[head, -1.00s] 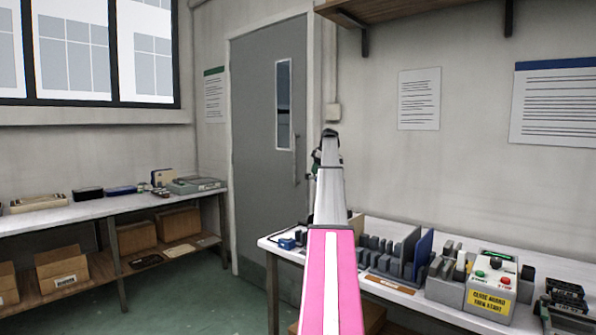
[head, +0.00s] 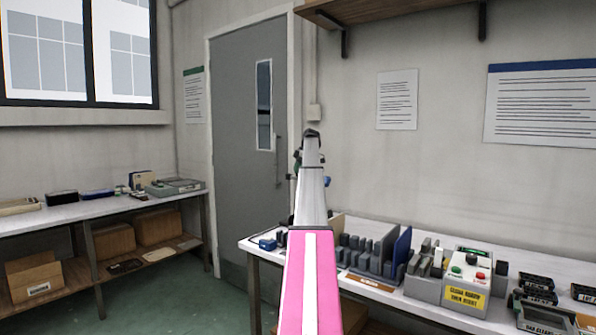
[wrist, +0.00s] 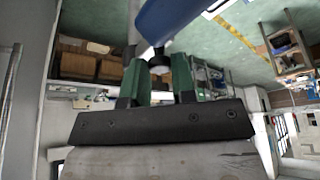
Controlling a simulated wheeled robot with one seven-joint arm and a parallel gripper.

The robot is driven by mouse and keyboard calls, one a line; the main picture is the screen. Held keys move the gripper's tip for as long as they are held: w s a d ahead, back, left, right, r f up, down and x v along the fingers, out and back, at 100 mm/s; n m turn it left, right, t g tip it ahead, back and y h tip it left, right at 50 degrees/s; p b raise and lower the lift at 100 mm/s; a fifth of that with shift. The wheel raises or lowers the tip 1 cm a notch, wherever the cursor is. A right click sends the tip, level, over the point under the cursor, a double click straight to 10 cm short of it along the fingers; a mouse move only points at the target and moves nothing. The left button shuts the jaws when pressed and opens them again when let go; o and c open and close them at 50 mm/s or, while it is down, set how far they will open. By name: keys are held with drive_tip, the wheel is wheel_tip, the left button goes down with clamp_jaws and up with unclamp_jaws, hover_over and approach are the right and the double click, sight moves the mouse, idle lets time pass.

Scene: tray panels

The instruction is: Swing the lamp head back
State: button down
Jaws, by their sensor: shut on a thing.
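In the wrist view the blue lamp head (wrist: 175,18) fills the top middle, cut off by the frame edge. A small dark and pale knob sits at its lower end. My gripper (wrist: 160,66) has its two green fingers on either side of this knob and is shut on it. In the head view my arm hides most of the lamp; a small blue part (head: 327,182) shows just right of the arm, probably the lamp head. The gripper's green (head: 296,160) shows only in part there, left of the arm.
A white bench (head: 262,252) stands at right with grey panels in a rack, a control box (head: 462,283) and black trays. A second bench (head: 80,218) runs along the left. A grey door (head: 238,150) is behind my arm, with open green floor between the benches.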

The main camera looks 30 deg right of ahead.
drive_tip(key=c, duration=0.9)
unclamp_jaws()
drive_tip(key=shift+c, duration=0.2)
drive_tip(key=v, duration=1.1)
drive_tip(key=shift+d+f, duration=0.1)
drive_tip(key=shift+f, duration=0.05)
